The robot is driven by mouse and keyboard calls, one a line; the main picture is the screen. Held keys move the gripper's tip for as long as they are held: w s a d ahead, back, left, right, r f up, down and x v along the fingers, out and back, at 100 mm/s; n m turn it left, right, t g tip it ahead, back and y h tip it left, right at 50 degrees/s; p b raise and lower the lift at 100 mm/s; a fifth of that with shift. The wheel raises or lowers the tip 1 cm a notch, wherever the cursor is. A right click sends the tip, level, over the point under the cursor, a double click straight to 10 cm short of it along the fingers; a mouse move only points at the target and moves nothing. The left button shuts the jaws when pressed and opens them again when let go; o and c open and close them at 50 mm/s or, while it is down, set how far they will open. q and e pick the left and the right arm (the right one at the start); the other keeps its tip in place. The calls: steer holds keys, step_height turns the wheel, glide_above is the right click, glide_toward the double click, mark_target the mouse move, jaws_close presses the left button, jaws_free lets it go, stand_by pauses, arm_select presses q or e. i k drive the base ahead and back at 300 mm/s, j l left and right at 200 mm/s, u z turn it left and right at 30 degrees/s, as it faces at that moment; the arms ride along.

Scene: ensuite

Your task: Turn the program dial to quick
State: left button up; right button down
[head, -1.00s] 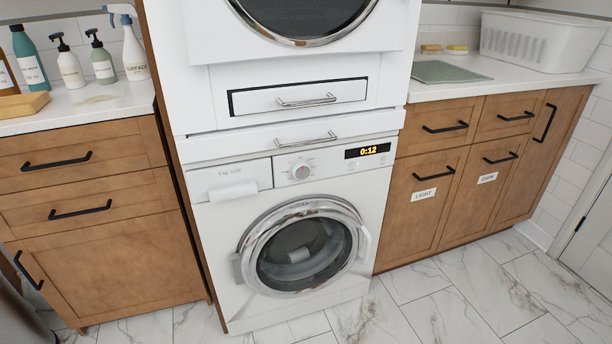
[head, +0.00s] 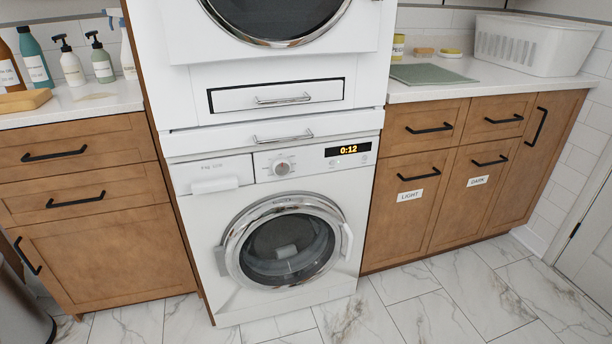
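The program dial (head: 282,168) is a small round silver knob on the control panel of the white washing machine (head: 200,266). The panel's display (head: 348,149) shows 0:12 in orange, to the right of the dial. The marks around the dial are too small to read, so I cannot tell its setting. The washer's round door (head: 283,246) is shut. Neither of my grippers is in the head view.
A dryer (head: 280,72) stands above the washer, with a handled drawer (head: 277,96) between. Wooden cabinets (head: 95,255) flank both sides. Bottles (head: 72,64) stand on the left counter, a white basket (head: 530,45) on the right. The marble floor (head: 430,300) in front is clear.

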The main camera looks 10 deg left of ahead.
mark_target(281, 167)
steer(key=k+l+z, duration=0.1)
steer(key=l, duration=0.65)
steer(key=k+l+z, duration=0.1)
steer(key=l, duration=0.65)
